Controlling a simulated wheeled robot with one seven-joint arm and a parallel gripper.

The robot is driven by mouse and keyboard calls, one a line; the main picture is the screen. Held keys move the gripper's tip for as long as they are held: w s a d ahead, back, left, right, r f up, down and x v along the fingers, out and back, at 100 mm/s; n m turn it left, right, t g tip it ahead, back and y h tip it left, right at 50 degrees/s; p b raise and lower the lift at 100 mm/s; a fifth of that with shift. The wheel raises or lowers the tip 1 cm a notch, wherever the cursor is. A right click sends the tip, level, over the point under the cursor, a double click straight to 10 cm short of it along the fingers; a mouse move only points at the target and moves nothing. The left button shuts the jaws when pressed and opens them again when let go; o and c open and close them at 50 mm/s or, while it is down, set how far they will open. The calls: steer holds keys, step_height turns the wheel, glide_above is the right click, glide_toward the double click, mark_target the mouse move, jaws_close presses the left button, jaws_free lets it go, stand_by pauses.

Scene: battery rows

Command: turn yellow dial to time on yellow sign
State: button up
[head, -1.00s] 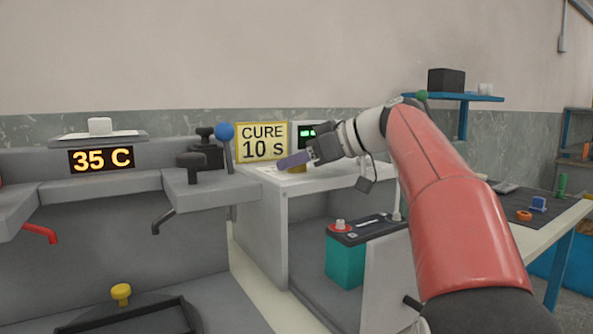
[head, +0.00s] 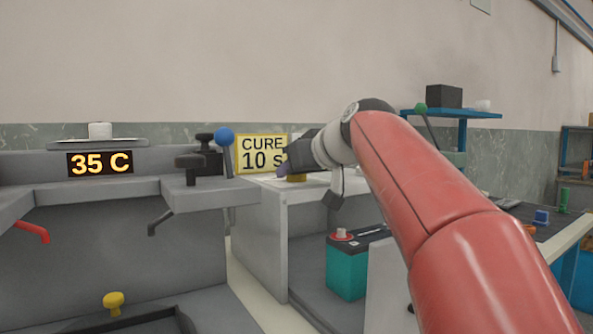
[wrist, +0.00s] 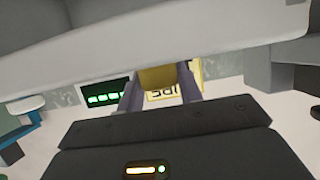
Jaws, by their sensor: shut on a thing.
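The yellow dial (head: 297,178) sits low on the white-topped bench, mostly hidden by my gripper (head: 283,172) in the head view. In the wrist view the yellow dial (wrist: 157,78) lies between the two purple-grey fingers of my gripper (wrist: 160,84), which is shut on it. In the wrist view part of the yellow sign (wrist: 175,94) shows upside down. The dial's pointer or markings cannot be seen.
A green-lit display (wrist: 105,97) is beside the sign in the wrist view, its digits unreadable. A blue-knobbed lever (head: 225,140) stands left of the sign. A teal battery (head: 347,268) sits in the bay below. A "35 C" display (head: 100,163) is at left.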

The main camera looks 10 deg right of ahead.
stand_by(0.3)
steer(key=o, duration=1)
steer(key=v, duration=0.7)
steer(key=shift+s+d+r, duration=0.1)
steer(key=shift+s+r, duration=0.1)
steer(key=shift+s, duration=0.15)
